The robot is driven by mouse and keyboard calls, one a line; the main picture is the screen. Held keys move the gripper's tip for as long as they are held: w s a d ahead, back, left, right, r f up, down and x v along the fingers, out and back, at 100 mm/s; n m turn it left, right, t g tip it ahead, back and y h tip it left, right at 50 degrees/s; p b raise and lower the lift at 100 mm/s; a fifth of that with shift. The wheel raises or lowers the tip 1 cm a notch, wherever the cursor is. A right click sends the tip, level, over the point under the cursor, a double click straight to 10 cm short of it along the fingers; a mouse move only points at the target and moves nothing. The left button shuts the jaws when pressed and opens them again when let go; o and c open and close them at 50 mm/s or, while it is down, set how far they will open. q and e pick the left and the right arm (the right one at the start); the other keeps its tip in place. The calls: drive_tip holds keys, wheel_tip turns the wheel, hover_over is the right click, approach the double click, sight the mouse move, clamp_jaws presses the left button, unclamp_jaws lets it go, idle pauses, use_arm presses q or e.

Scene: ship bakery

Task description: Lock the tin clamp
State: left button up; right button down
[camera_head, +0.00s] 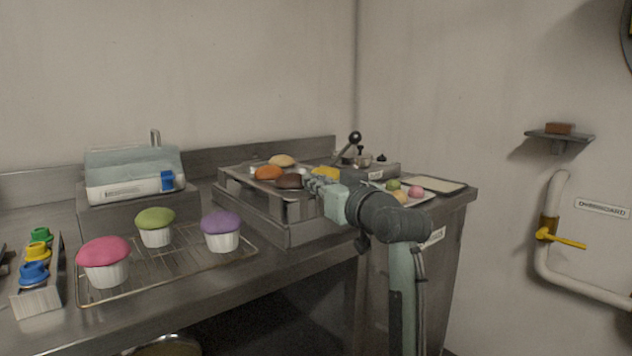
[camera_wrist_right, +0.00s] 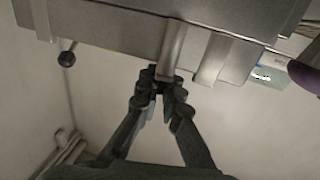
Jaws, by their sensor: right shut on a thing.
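A low metal stand (camera_head: 262,220) on the counter carries a tray with several bun-like pieces. My right gripper (camera_head: 312,183) reaches in from the right to the stand's right side. In the wrist view its fingertips (camera_wrist_right: 162,86) are shut on the end of a flat metal bar (camera_wrist_right: 172,50), beside a wide metal body (camera_wrist_right: 110,28). I cannot tell for sure whether this bar is the tin clamp. A lever with a black ball knob (camera_head: 355,137) stands tilted behind the gripper; a black knob (camera_wrist_right: 67,58) also shows in the wrist view. My left gripper is not in view.
A wire rack (camera_head: 190,262) with pink, green and purple cupcakes lies at left. A scale-like box (camera_head: 130,185) stands behind it. A small tray (camera_head: 438,184) lies at the counter's right end. A wall pipe with yellow handle (camera_head: 562,239) is at far right.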

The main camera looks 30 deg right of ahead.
drive_tip(key=shift+n+y, duration=0.7)
drive_tip(key=shift+y, duration=0.4)
drive_tip(key=shift+n+y, duration=0.4)
drive_tip(key=shift+y, duration=0.2)
drive_tip(key=shift+a, duration=0.15)
drive_tip(key=c, duration=1.7)
unclamp_jaws()
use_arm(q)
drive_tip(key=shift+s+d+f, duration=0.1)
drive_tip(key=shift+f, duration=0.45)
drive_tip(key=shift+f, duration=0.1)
use_arm(e)
drive_tip(key=s+d, duration=0.1)
drive_tip(key=s, duration=1.1)
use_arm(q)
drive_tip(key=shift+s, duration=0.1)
use_arm(e)
drive_tip(key=shift+d, duration=0.1)
